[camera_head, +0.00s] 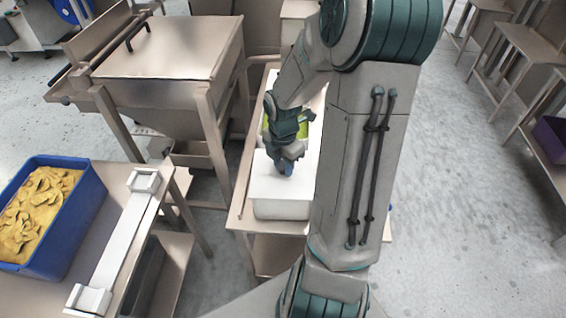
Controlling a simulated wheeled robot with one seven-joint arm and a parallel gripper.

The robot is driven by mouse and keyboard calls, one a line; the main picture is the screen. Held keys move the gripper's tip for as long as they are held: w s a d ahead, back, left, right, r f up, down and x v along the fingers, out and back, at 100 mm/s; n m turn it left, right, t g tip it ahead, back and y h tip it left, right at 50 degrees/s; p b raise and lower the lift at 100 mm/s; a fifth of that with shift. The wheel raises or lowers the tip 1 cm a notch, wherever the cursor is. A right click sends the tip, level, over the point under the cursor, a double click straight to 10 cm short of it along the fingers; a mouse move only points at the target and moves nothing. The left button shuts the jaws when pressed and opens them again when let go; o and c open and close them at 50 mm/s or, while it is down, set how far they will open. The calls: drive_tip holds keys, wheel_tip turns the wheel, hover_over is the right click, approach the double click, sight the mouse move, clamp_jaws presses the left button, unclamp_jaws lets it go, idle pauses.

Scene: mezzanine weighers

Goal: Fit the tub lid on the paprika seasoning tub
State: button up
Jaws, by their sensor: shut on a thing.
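My gripper (285,170) points down at the narrow bench and is shut on the tub lid (268,184), a flat white rectangle, near its middle. The lid lies level over a pale rectangular tub (281,211), whose front wall shows below the lid's edge. I cannot tell whether the lid is seated on this tub or held just above it. No paprika or label can be seen. My fingertips are small and partly hidden by the wrist.
A bright green thing (303,131) in a pale container shows behind my wrist on the same bench (236,216). A blue crate of yellow pieces (88,205) stands on the left table. A steel hopper (165,60) stands left of the bench. My arm hides the bench's right side.

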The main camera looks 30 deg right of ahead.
sight(283, 164)
drive_tip(key=shift+f, duration=0.15)
drive_tip(key=o, duration=1)
wheel_tip(283, 164, up, 11)
drive_tip(key=s+a+r+m+t, duration=0.2)
drive_tip(key=s+a+r+m, duration=0.2)
drive_tip(key=m, duration=0.6)
drive_tip(key=s+a+r+m+t, duration=0.1)
drive_tip(key=s+a+r+m, duration=0.3)
drive_tip(key=s+a+m, duration=0.4)
drive_tip(key=shift+s+r+m+t, duration=0.2)
drive_tip(key=shift+s+m+t, duration=0.15)
drive_tip(key=shift+m, duration=1.05)
